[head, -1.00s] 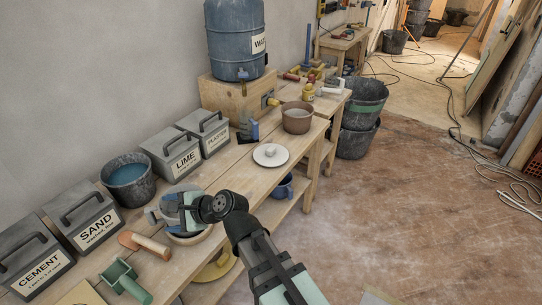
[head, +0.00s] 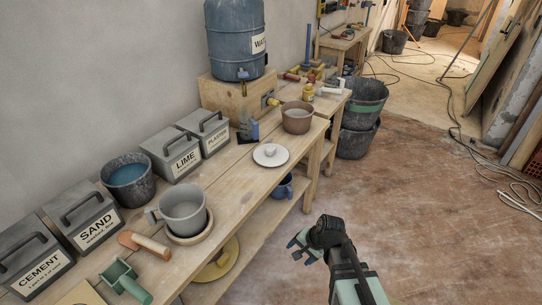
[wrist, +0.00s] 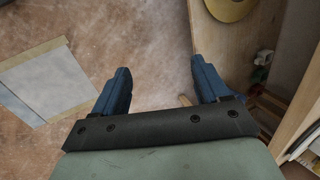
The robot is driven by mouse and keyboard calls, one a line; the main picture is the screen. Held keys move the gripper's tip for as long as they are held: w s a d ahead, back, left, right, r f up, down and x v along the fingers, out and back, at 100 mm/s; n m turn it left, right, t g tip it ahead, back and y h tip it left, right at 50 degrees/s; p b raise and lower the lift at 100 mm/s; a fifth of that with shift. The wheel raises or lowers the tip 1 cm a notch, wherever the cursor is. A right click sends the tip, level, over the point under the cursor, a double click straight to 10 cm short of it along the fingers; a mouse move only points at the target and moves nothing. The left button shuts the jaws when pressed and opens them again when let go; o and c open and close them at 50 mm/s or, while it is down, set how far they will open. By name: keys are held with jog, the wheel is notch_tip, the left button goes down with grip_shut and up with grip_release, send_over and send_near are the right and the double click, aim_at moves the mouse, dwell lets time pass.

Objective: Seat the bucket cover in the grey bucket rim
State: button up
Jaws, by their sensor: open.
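The grey bucket (head: 183,210) stands upright on a round wooden base on the workbench, with a handle at its left; its open top faces up and nothing covers it. A flat whitish disc with a knob, which looks like the cover (head: 264,159), lies on the bench farther back and to the right, apart from the bucket. My gripper (head: 299,250) is open and empty, off the front of the bench and away from both. In the wrist view its two blue fingers (wrist: 160,78) are spread over the floor; neither bucket nor cover shows there.
A brown pot (head: 297,118) stands behind the cover. A dark bucket of blue liquid (head: 129,182), labelled boxes (head: 172,154), a wooden-handled tool (head: 150,246) and a green tool (head: 125,280) surround the grey bucket. A yellow disc (wrist: 229,8) lies on the lower shelf.

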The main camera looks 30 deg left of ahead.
jog(key=s+d+f+g+h, duration=0.1)
jog(key=d+f, duration=0.5)
jog(key=d, duration=0.2)
jog(key=s+d+f+h, duration=0.1)
jog(key=d+f, duration=0.5)
jog(key=d, duration=0.2)
jog(key=s+d+f+g+h, duration=0.1)
jog(key=s+d+f, duration=0.25)
jog(key=d, duration=0.25)
jog(key=s+d+f+n+g+h, duration=0.1)
jog(key=s+d+f, duration=0.25)
jog(key=d, duration=0.25)
jog(key=s+d+f+g, duration=0.1)
jog(key=s+d+f, duration=0.25)
jog(key=d, duration=0.25)
jog(key=m+t+y, duration=0.4)
jog(key=m+y, duration=1)
jog(key=m, duration=0.4)
send_near(272, 148)
jog(key=x, duration=1)
jog(key=shift+s+a+f, duration=0.1)
jog(key=shift+a, duration=0.1)
